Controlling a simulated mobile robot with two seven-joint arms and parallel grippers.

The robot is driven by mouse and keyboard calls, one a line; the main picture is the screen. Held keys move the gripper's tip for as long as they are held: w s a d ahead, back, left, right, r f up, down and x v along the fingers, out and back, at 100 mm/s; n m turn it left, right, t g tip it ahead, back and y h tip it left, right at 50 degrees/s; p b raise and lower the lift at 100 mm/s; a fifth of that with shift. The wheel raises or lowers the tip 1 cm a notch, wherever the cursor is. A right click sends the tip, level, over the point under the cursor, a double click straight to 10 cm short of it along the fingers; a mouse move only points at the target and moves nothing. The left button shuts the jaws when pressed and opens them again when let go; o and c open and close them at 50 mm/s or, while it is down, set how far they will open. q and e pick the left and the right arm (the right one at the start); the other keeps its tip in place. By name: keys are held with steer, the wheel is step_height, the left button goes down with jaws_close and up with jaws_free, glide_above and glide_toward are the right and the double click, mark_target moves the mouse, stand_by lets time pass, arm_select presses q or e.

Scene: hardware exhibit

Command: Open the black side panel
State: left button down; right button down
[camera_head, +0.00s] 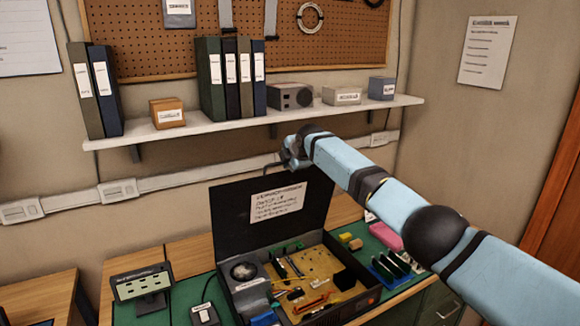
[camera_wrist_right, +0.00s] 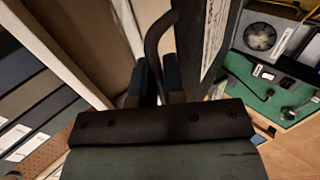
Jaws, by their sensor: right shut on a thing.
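The black side panel (camera_head: 229,226) stands raised, roughly upright, at the back of an open black case (camera_head: 226,288). It bears a white label sheet (camera_head: 277,203). My right gripper (camera_head: 286,165) is at the panel's top edge. In the right wrist view, the fingers of my right gripper (camera_wrist_right: 159,82) are closed around a dark curved handle (camera_wrist_right: 156,38) beside the panel (camera_wrist_right: 191,45). The handle's attachment to the panel is partly hidden. My left gripper does not show.
The case holds a round fan (camera_head: 243,270) and a yellow board (camera_head: 315,265). It stands on a green mat (camera_head: 180,295) with small parts around it. A wall shelf (camera_head: 215,125) with binders and boxes is just above and behind my right gripper.

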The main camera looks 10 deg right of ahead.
steer(key=shift+w+a, duration=0.1)
steer(key=shift+w, duration=0.05)
steer(key=c, duration=1.2)
jaws_free()
steer(key=shift+c, duration=0.2)
